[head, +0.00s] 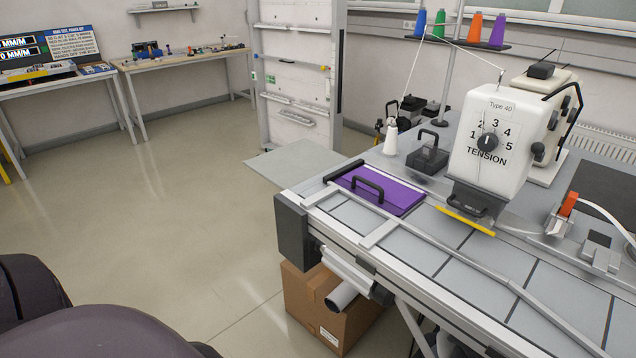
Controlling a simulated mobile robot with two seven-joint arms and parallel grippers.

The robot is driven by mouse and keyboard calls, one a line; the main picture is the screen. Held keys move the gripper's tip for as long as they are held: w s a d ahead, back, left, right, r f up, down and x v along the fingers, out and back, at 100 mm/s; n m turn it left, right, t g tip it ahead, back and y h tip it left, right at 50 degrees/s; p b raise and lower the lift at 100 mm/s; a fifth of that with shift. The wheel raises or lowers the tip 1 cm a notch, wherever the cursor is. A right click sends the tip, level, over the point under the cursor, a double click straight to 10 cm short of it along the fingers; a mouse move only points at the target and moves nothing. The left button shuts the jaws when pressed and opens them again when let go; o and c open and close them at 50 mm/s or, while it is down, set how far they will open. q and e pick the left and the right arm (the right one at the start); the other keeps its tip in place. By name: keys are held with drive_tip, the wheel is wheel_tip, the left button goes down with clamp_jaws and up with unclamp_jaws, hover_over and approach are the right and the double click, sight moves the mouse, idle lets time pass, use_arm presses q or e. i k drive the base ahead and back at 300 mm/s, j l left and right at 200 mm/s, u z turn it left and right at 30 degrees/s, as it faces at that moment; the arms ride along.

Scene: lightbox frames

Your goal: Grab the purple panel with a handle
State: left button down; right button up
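The purple panel (402,195) lies flat at the near-left end of the grey workbench (436,238). A black handle (368,188) stands up from it, near its left part. Light grey rails edge the panel at the front, and a dark bar borders its far-left side. The panel lies just left of the white sewing machine head marked Type 40 (490,105). Neither of my grippers shows. Only dark rounded parts that look like my own arm appear at the bottom left, well away from the panel.
A cardboard box (325,305) sits under the bench. The floor (170,200) to the left is open.

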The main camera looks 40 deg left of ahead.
sight(395, 196)
drive_tip(key=i+j+u, duration=0.15)
drive_tip(key=u, duration=0.25)
drive_tip(key=i+j+u, duration=0.15)
drive_tip(key=u, duration=0.3)
drive_tip(key=k+z, duration=0.45)
drive_tip(key=i+j+z, duration=0.15)
drive_tip(key=j+z, duration=0.2)
drive_tip(key=i+j+z, duration=0.1)
drive_tip(key=j+z, duration=0.45)
drive_tip(key=j, duration=0.75)
drive_tip(key=i+j, duration=0.1)
drive_tip(key=j, duration=1.4)
drive_tip(key=i+l, duration=0.15)
